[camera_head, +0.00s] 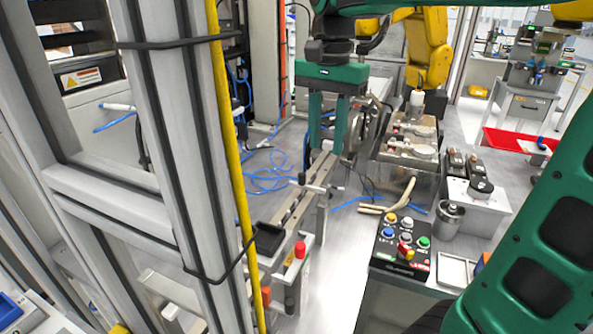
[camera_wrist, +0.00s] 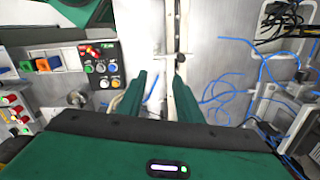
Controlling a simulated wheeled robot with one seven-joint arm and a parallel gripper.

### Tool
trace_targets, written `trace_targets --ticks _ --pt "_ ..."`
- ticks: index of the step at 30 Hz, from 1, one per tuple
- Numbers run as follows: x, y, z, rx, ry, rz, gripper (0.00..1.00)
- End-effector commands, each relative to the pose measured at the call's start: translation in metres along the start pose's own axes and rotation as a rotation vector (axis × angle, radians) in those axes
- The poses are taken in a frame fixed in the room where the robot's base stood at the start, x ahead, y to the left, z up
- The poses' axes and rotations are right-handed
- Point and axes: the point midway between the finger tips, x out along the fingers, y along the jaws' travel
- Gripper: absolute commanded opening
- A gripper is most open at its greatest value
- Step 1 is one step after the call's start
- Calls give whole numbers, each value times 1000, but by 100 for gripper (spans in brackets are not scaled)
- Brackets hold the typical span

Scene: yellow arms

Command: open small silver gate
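My gripper (camera_head: 328,150) hangs with its two green fingers apart and nothing seen between them, above a narrow silver rail in the middle of the head view. A small silver bar with a dark end (camera_head: 318,187) crosses that rail just below the fingers; it may be the small silver gate, but I cannot tell for certain. In the wrist view my gripper (camera_wrist: 160,76) is open, its fingers pointing toward the silver rail (camera_wrist: 172,30). A thin crosspiece shows at the rail beyond the fingertips. I see no contact between fingers and rail.
A grey frame post (camera_head: 170,130) with a yellow strip stands close on the left. A black button box (camera_head: 402,243) and a metal cup (camera_head: 448,220) are at right. A yellow arm (camera_head: 428,45) stands at the back.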

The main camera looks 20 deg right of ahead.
Motion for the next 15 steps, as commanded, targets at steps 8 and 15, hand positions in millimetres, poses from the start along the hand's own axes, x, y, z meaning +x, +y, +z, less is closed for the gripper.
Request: trace_targets --ticks 8,15 --pt "-22 -43 24 69 0 2 32" --pt "4 -44 25 71 -1 5 32"
